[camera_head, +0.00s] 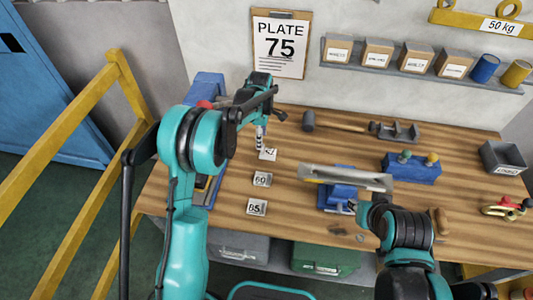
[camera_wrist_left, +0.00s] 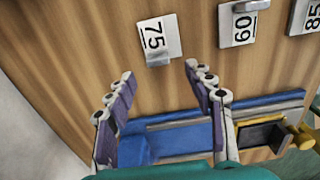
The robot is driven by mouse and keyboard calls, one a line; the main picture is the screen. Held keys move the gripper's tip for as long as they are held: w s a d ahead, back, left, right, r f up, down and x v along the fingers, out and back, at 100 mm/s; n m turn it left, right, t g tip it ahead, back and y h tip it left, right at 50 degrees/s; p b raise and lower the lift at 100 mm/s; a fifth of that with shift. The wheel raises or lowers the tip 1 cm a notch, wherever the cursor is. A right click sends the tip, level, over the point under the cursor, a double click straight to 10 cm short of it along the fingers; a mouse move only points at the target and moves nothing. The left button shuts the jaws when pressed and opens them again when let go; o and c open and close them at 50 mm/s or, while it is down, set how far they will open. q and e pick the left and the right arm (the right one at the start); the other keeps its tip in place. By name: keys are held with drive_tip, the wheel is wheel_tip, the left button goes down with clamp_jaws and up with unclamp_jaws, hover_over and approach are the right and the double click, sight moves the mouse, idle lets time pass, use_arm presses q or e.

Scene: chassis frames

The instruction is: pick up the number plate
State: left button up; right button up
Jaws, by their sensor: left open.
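The small white plate marked 75 (camera_head: 268,154) lies on the wooden bench, behind the plates marked 60 (camera_head: 262,179) and 85 (camera_head: 257,207). In the left wrist view, plate 75 (camera_wrist_left: 155,35) lies just past the fingertips, with a grey raised piece along one edge. My left gripper (camera_wrist_left: 160,70) is open and empty, its fingers apart on either side of the line to plate 75. In the head view, my left gripper (camera_head: 261,138) hangs just above and behind that plate. My right arm reaches over the bench's right half; I see no fingers of its gripper.
A wall sign (camera_head: 279,44) reads PLATE 75. A blue vise (camera_head: 338,197) with a long grey bar (camera_head: 345,178) stands mid-bench. A hammer (camera_head: 335,124) lies at the back. A blue block (camera_head: 411,168) and a grey bin (camera_head: 502,157) stand right. Yellow rails (camera_head: 60,120) stand left.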

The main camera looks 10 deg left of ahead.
sight(268, 152)
use_arm(q)
wheel_tip(268, 152, down, 5)
drive_tip(key=shift+w+d+b, duration=0.15)
drive_tip(key=shift+b, duration=0.6)
drive_tip(key=shift+r, duration=0.1)
drive_tip(key=shift+c, duration=0.5)
clamp_jaws()
drive_tip(key=shift+r, duration=0.1)
